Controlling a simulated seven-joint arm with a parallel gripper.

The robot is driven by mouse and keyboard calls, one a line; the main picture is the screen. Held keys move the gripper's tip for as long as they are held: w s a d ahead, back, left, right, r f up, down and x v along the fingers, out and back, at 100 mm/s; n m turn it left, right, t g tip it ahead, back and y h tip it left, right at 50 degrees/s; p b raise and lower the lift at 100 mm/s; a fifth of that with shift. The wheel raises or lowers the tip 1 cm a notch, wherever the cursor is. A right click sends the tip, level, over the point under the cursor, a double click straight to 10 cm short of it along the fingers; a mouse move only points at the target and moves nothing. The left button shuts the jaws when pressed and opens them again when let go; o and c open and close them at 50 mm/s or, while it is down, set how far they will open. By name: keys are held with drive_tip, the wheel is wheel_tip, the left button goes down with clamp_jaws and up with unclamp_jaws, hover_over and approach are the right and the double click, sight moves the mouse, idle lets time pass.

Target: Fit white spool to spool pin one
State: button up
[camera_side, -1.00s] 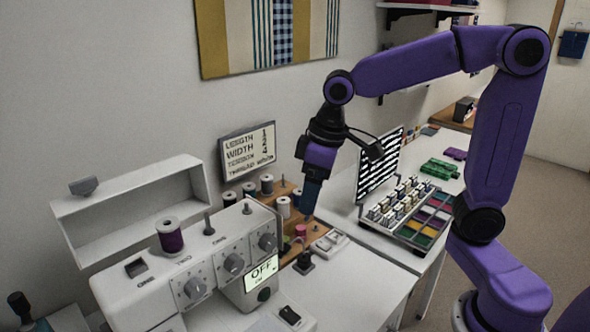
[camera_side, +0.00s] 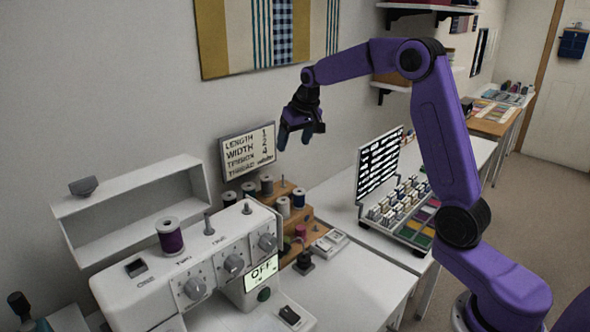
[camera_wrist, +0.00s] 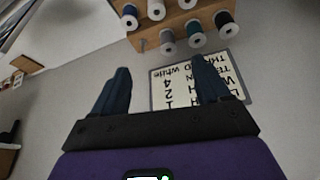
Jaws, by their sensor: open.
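A pale, whitish spool (camera_side: 283,209) stands on the wooden spool rack (camera_side: 318,220), beside a blue one. It appears to be the pale spool at the top edge of the wrist view (camera_wrist: 129,10), partly cut off. The white sewing machine (camera_side: 130,295) has printed pin labels on top. A bare upright pin (camera_side: 208,226) stands near the label ONE, and a purple spool (camera_side: 170,238) sits near TWO. My gripper (camera_side: 295,140) is open and empty, up in the air above the rack, apart from every spool. Its two fingers (camera_wrist: 162,72) show spread in the wrist view.
A display panel (camera_side: 247,152) stands behind the rack. Several other spools share the rack. A white open shelf box (camera_side: 130,203) stands behind the machine. A case of small spools (camera_side: 400,205) with a raised striped lid is at right. The air around my gripper is free.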

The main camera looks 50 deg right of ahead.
approach(283, 204)
drive_tip(key=x, duration=0.4)
drive_tip(key=d+x, duration=0.1)
drive_tip(key=x, duration=0.7)
drive_tip(key=shift+w+d+r, duration=0.1)
drive_tip(key=shift+w+d, duration=0.15)
drive_tip(key=shift+w, duration=0.15)
drive_tip(key=c, duration=1.2)
drive_tip(key=shift+r, duration=2.95)
drive_tip(key=shift+r, duration=0.1)
wheel_tip(283, 204, up, 4)
